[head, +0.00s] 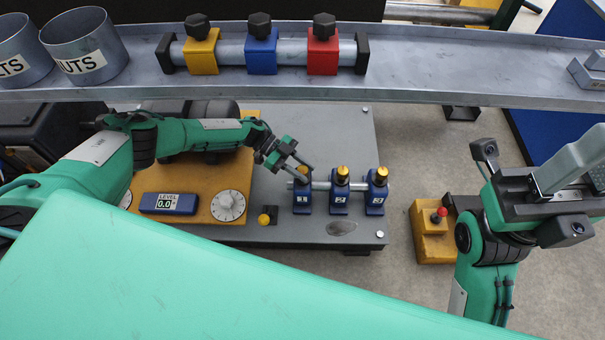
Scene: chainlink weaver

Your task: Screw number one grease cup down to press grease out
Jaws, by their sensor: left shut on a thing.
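Three blue grease cup stands with brass-yellow caps stand in a row on a grey machine plate, joined by a rod. The number one grease cup (301,197) is leftmost, then the number two cup (340,192) and the number three cup (376,193). My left gripper (303,171) is at the top of the number one cup, its fingers shut on the yellow cap, which they partly hide. The caps of two and three are uncovered. My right gripper (577,165) is raised at the far right, away from the cups; its fingertips cannot be made out clearly.
A grey shelf (430,75) with yellow, blue and red knobbed blocks on a bar (262,52) runs across behind. A yellow unit with a dial (228,206) and level display (168,203) is left of the cups. A yellow box with a red button (436,222) stands right.

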